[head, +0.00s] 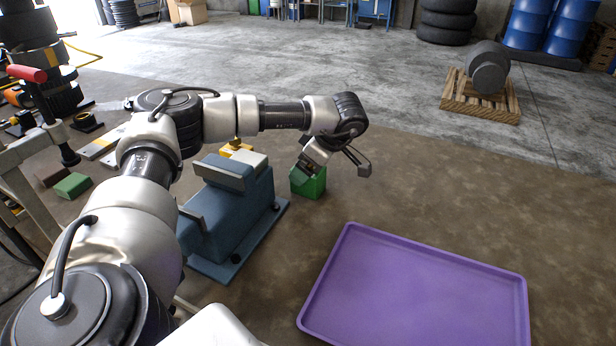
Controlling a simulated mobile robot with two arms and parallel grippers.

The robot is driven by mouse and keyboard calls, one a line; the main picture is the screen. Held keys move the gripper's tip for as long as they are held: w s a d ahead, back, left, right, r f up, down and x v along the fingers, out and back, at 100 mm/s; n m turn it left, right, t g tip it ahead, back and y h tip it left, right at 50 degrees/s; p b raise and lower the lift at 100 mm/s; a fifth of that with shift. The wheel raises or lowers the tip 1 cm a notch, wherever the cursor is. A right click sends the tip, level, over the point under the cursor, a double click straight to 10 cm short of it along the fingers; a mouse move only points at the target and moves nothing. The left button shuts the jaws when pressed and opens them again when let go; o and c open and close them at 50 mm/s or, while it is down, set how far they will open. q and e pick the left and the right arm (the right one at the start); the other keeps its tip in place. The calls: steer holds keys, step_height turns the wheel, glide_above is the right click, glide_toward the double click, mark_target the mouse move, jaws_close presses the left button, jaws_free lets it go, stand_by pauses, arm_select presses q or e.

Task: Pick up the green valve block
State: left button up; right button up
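A bright green block (308,184), which looks like the valve block, stands on the brown surface just right of the blue vise-like fixture (228,215). My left gripper (336,168) is over its upper right side, with the fingers spread apart. One finger overlaps the top of the block in the picture; I cannot tell whether it touches. The other finger is off to the right, with nothing visible between them. Part of the block's top is hidden by the gripper. My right gripper is not in view.
A purple tray (420,290) lies empty at the front right. A darker green block (72,186) lies at the far left near a red-handled clamp (30,75). The surface right of the gripper is clear.

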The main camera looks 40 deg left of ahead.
arm_select(q)
steer(key=shift+c, duration=0.5)
steer(key=c, duration=1.5)
steer(key=shift+o, duration=0.2)
steer(key=shift+w+r, duration=0.1)
